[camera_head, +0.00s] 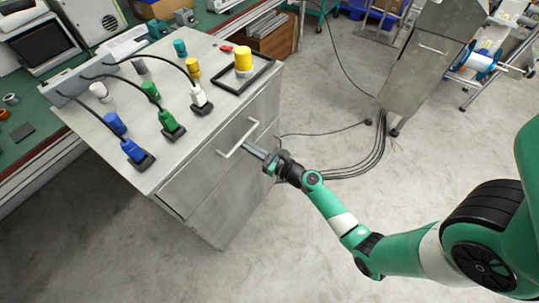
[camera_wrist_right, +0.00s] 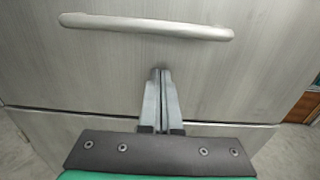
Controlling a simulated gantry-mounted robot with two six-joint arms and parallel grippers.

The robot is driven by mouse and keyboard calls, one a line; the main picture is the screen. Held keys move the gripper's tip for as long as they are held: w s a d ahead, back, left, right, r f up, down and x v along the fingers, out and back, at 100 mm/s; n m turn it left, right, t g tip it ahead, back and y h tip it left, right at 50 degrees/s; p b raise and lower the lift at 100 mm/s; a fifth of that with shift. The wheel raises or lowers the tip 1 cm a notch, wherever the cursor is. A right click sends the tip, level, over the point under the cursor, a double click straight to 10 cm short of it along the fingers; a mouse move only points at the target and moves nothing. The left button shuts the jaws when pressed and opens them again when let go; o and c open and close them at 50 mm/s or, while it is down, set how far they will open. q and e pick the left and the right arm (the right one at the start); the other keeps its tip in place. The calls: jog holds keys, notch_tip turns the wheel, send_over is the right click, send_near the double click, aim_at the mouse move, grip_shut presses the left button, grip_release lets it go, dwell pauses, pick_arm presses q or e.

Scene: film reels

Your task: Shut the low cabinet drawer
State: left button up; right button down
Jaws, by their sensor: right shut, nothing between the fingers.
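The low grey metal cabinet (camera_head: 172,172) stands at the left in the head view. Its upper drawer front (camera_head: 205,172) carries a bar handle (camera_head: 237,138); in the right wrist view the drawer front (camera_wrist_right: 80,70) fills the upper part, with the handle (camera_wrist_right: 145,25) across it. The drawer looks close to flush, but I cannot tell if a small gap remains. My right gripper (camera_head: 249,148) is shut and empty, its fingertips (camera_wrist_right: 160,72) below the handle at the drawer front. I cannot tell if they touch it. My left gripper is not in view.
The cabinet top holds several coloured plugs with cables, a yellow cylinder (camera_head: 243,59) and a black frame (camera_head: 260,78). Black cables (camera_head: 355,165) lie on the floor right of the cabinet. A grey metal stand (camera_head: 420,60) is at the back right. The floor in front is clear.

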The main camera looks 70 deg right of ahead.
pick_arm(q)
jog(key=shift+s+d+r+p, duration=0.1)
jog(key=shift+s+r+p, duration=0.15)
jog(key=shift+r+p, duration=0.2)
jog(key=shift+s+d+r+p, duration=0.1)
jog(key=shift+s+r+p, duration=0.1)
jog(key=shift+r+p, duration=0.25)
pick_arm(e)
jog(key=v, duration=1.3)
jog(key=shift+s, duration=0.2)
